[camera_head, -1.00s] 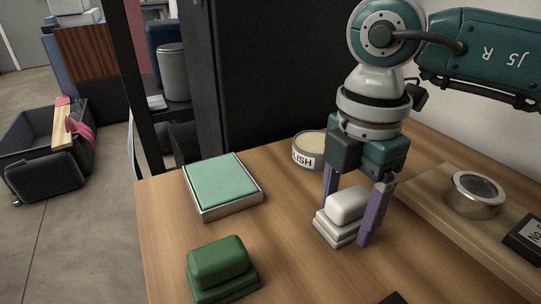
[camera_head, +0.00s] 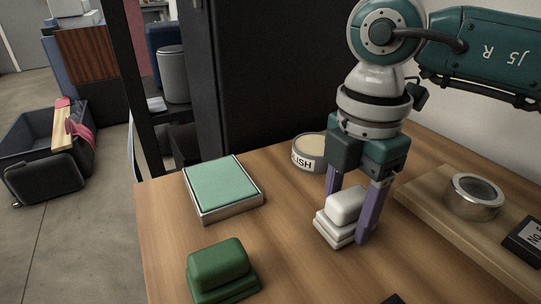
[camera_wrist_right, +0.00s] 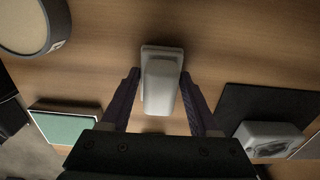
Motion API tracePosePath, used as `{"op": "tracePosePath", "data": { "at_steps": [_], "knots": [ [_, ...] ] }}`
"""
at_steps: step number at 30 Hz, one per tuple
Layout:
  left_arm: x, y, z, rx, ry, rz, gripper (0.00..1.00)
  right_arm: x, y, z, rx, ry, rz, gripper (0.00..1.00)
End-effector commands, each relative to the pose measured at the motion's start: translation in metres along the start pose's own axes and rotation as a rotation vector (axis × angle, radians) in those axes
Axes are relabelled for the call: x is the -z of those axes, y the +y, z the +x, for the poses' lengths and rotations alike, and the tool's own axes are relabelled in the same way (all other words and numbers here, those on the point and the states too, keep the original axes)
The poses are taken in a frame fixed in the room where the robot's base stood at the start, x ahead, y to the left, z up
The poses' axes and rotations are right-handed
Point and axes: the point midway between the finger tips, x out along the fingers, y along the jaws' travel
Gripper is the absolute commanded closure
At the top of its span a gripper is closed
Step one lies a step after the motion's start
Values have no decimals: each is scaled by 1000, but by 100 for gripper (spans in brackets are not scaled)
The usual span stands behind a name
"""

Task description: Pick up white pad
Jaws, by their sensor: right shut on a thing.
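The white pad (camera_head: 344,208), a light block with a stepped base, sits on the wooden table below my right arm. My right gripper (camera_head: 350,217) points down with its purple fingers on either side of the pad, shut on it. In the right wrist view the white pad (camera_wrist_right: 161,85) lies between the two fingers of the right gripper (camera_wrist_right: 160,77). The pad's base appears to rest on the table. My left gripper is in neither view.
A green pad (camera_head: 219,264) lies at the front left. A teal-topped metal tray (camera_head: 231,210) is behind it. A round tin (camera_head: 309,153) stands behind the gripper. A wooden board (camera_head: 428,197) with a metal ring (camera_head: 474,197) lies at right. Table between is clear.

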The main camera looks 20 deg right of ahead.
Motion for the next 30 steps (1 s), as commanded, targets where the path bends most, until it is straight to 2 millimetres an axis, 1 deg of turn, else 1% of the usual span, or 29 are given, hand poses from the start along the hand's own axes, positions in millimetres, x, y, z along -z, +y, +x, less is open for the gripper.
{"op": "tracePosePath", "data": {
  "at_steps": [5, 7, 11, 12, 15, 18, 21, 25, 30],
  "knots": [
    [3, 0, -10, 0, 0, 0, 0, 0, 1, -26, -5, 0, -1, 99],
    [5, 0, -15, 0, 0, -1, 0, -1, 1, -42, -6, 0, 1, 99],
    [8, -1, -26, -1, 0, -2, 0, 0, 2, -82, -8, 0, -1, 99],
    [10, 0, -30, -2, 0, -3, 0, 0, 2, -95, -8, -1, -1, 99],
    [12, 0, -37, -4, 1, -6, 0, 0, 2, -126, -8, -1, 0, 99],
    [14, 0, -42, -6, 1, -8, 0, 0, 1, -151, -6, -1, -1, 99],
    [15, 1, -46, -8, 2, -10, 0, 0, 1, -171, -5, 0, 0, 99],
    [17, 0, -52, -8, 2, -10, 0, 0, 1, -189, -3, -1, 0, 99],
    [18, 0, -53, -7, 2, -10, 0, 0, 0, -196, -1, 0, 0, 99]
  ]
}}
